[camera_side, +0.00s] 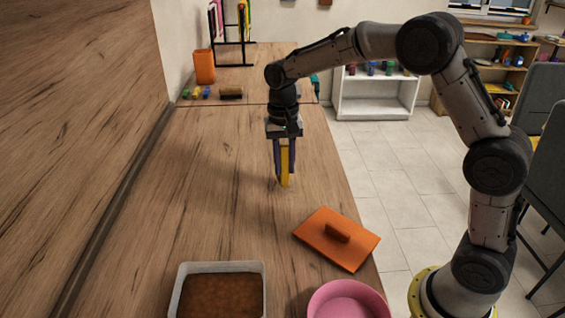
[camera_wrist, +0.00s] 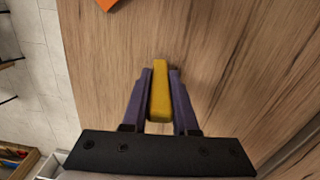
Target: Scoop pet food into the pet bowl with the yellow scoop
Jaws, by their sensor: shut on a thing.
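My gripper (camera_side: 284,172) points down over the middle of the wooden counter, shut on the yellow scoop (camera_side: 285,165). In the wrist view the scoop (camera_wrist: 160,92) sits between the two purple fingers of the gripper (camera_wrist: 160,80). The scoop's lower end is close to the counter; I cannot tell if it touches. A light tray of brown pet food (camera_side: 219,297) stands at the front left, its rim (camera_side: 181,272) partly cut off by the picture edge. The pink pet bowl (camera_side: 349,296) is at the front right, also cut off, and looks empty.
An orange lid-like board with a handle (camera_side: 322,247) lies between my gripper and the bowl. At the back are an orange block (camera_side: 204,66), a brown cylinder (camera_side: 231,92), small coloured items (camera_side: 195,93) and a black rack (camera_side: 232,50). The counter's left-middle is clear.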

